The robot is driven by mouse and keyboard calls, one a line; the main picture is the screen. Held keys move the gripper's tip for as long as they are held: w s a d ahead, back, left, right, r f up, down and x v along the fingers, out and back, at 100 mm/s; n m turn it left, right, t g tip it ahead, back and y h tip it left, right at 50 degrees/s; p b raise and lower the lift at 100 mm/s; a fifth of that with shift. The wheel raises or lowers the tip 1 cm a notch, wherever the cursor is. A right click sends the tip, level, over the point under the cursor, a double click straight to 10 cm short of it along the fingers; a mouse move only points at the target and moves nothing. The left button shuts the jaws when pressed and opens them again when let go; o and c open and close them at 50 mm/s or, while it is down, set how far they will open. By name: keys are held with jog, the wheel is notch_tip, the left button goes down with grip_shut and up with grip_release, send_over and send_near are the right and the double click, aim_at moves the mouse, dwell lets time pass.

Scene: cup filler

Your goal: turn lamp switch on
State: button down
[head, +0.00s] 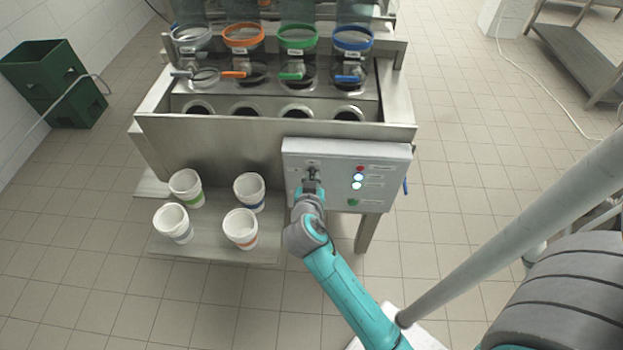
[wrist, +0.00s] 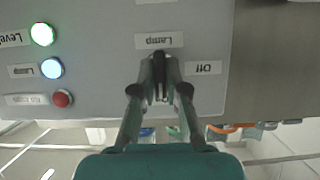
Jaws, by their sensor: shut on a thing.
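The lamp switch (wrist: 160,90) is a dark knob on the grey control panel (head: 330,150), under a "Lamp" label (wrist: 160,41) in the wrist view. An "Off" label (wrist: 203,68) is to the right of the switch there. My gripper (wrist: 160,68) is shut on the switch, with one finger on either side; the fingers hide part of the knob. In the head view my gripper (head: 312,184) is at the panel's left part. The lamp light (wrist: 52,68) glows bluish white.
The level light (wrist: 41,34) glows greenish white, above a red light (wrist: 62,99) in the wrist view. In the head view several cups, one with a blue band (head: 249,190), stand on a metal shelf (head: 215,250) left of my arm.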

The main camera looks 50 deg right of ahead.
jog(key=shift+f, duration=0.1)
jog(key=c, duration=1.2)
grip_release()
jog(key=v, duration=1.2)
jog(key=s+a+f+n+t+y, duration=0.2)
jog(key=s+a+f+n+y, duration=0.2)
jog(key=s+n, duration=0.15)
jog(key=s+a+f+n+t+y, duration=0.25)
jog(key=s+a+n+y, duration=0.2)
jog(key=s, duration=0.25)
jog(key=s+a+r+t+y, duration=0.1)
jog(key=s+r, duration=0.3)
jog(key=s, duration=0.2)
jog(key=s+a+r+t+y, duration=0.1)
jog(key=s+a+r, duration=0.1)
jog(key=s+r, duration=0.2)
jog(key=s, duration=0.2)
jog(key=shift+s+a+r+n, duration=0.2)
jog(key=shift+s+a+n, duration=0.1)
jog(key=shift+s+a, duration=0.05)
